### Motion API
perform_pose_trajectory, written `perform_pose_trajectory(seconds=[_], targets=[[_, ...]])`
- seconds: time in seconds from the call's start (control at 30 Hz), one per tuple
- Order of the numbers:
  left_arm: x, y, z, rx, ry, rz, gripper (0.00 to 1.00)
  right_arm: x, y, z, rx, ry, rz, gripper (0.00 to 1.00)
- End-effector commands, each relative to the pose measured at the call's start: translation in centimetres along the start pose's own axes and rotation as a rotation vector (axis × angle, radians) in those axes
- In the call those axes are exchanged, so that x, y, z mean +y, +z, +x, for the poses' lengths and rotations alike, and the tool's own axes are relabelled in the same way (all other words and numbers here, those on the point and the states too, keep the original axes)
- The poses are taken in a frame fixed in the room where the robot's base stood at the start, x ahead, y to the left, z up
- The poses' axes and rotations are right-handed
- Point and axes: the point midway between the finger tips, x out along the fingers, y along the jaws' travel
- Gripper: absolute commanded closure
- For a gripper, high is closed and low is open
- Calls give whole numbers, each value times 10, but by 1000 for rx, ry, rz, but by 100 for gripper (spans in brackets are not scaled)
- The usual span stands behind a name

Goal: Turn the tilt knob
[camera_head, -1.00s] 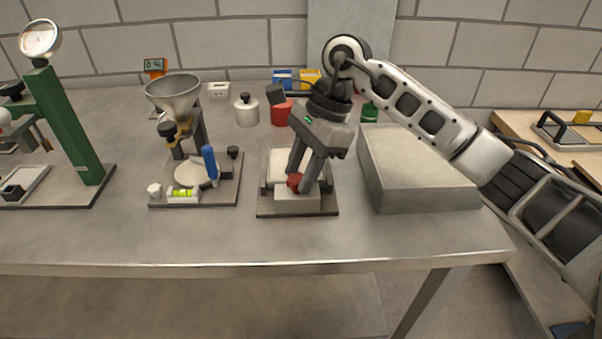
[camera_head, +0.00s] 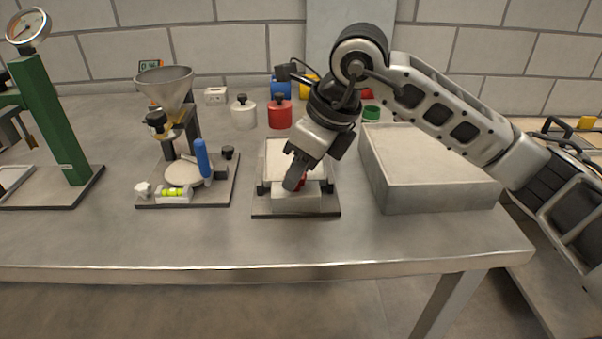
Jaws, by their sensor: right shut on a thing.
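The tilting sandbed (camera_head: 262,208) stands on a dark base plate near the middle of the table, with a pale bed behind a light front block (camera_head: 297,201). The red tilt knob (camera_head: 302,181) sits at the front of the bed and is mostly hidden behind the fingers. My right gripper (camera_head: 296,182) reaches down from the upper right and is shut on the knob, its fingers seen nearly edge-on. My left gripper is not in view.
A large grey box-like tray (camera_head: 430,200) stands close to the right of the sandbed. A funnel stand (camera_head: 165,85) with a blue-handled part is to the left, and a green press (camera_head: 60,120) is farther left. White and red canisters (camera_head: 279,114) stand behind. The table front is clear.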

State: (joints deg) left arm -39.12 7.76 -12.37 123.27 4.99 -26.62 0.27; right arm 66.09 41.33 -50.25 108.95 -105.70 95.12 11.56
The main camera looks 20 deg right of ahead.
Motion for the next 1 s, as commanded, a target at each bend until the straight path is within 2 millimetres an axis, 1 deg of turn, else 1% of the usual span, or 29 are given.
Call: perform_pose_trajectory(seconds=[0.03,0.6,0.8,1.0], targets=[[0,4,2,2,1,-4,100,0,-1,2,-1,-22,39,89],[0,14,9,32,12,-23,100,5,1,2,1,-217,515,89],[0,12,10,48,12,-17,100,6,2,2,0,-264,633,89],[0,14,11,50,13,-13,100,7,2,2,2,-293,704,89]])
